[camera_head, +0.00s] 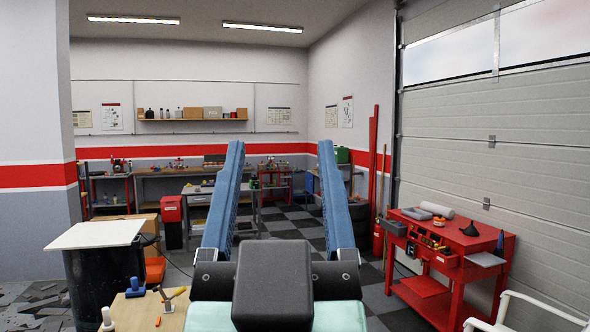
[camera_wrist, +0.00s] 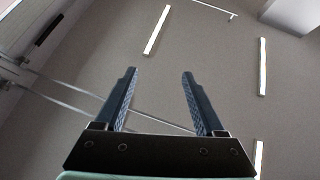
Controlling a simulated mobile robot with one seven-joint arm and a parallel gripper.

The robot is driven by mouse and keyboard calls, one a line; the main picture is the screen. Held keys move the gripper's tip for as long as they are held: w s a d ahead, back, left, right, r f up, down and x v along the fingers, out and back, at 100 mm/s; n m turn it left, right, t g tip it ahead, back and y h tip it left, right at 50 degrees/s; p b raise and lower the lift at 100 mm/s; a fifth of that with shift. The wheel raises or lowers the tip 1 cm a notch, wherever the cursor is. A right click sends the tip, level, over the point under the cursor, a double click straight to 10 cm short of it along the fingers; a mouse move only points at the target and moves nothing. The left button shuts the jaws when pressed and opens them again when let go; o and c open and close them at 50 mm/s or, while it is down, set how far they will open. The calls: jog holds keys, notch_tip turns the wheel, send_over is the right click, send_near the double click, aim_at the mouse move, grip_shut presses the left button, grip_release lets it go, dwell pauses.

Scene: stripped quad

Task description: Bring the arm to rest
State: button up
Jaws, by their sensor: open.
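My gripper (camera_head: 282,148) is raised in front of the head camera, its two long blue fingers apart with nothing between them. The fingers point up and away into the room. The wrist view also shows my gripper (camera_wrist: 158,73) open and empty, against the grey ceiling (camera_wrist: 215,60) with its light strips. No object touches the fingers in either view. The rest of my arm is mostly out of sight.
A red workbench (camera_head: 452,260) with tools stands at the right by the garage door (camera_head: 490,130). A white-topped black drum (camera_head: 95,236) and a low wooden surface (camera_head: 150,310) are at the left. Workbenches line the back. Checkered floor (camera_head: 285,222) shows between the fingers.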

jog(key=s+r+t, duration=0.1)
jog(key=r, duration=0.1)
jog(key=s+d+r+t, duration=0.1)
jog(key=s+r, duration=0.1)
jog(key=shift+s+h, duration=0.2)
jog(key=shift+h, duration=0.2)
